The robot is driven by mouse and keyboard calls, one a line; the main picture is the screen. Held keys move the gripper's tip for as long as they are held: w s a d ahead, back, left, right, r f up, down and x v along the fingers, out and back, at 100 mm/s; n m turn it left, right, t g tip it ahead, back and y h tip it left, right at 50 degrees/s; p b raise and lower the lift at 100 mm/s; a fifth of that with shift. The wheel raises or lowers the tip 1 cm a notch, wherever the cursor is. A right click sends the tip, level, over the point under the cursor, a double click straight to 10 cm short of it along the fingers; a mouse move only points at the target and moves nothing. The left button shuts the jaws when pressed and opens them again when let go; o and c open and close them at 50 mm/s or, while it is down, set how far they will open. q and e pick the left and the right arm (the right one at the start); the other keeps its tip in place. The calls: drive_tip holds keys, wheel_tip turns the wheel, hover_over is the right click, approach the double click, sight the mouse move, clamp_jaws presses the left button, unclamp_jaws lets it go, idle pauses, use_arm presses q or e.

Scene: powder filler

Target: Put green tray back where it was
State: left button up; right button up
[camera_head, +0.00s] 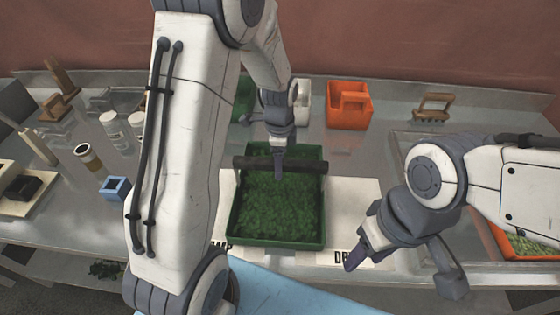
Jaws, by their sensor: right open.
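The green tray (322,215) is in the middle of the table, full of green leafy or granular stuff. A dark bar (310,164) spans its far part, perhaps its handle. It sits over a white mat (352,205) with partly covered black lettering. My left gripper (279,168) points down at the middle of the bar, with a finger in front of it. The far finger is hidden, so its grip cannot be told. My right gripper (402,268) is open and empty, right of the tray near the mat's lettered right part.
An orange bin (348,105) and a wooden-handled tool (432,107) stand at the back. An orange tray (490,238) is at right, partly behind my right arm. Jars (114,128) and a blue cup (115,187) are at left. Another green container (243,100) is behind.

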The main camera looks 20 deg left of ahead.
use_arm(q)
drive_tip(key=shift+r, duration=0.15)
wheel_tip(320, 180, up, 12)
drive_tip(key=b, duration=0.1)
drive_tip(key=s+d+n, duration=0.2)
drive_tip(key=s+d, duration=0.2)
drive_tip(key=s, duration=0.4)
drive_tip(key=s+d+f+n, duration=0.1)
drive_tip(key=s+d+n, duration=0.2)
drive_tip(key=s+d, duration=0.2)
drive_tip(key=s+d+n+h, duration=0.1)
drive_tip(key=s+d, duration=0.4)
drive_tip(key=s, duration=0.5)
drive_tip(key=shift+s+d+f+n, duration=0.2)
drive_tip(key=shift+s+n, duration=0.15)
drive_tip(key=shift+n, duration=0.45)
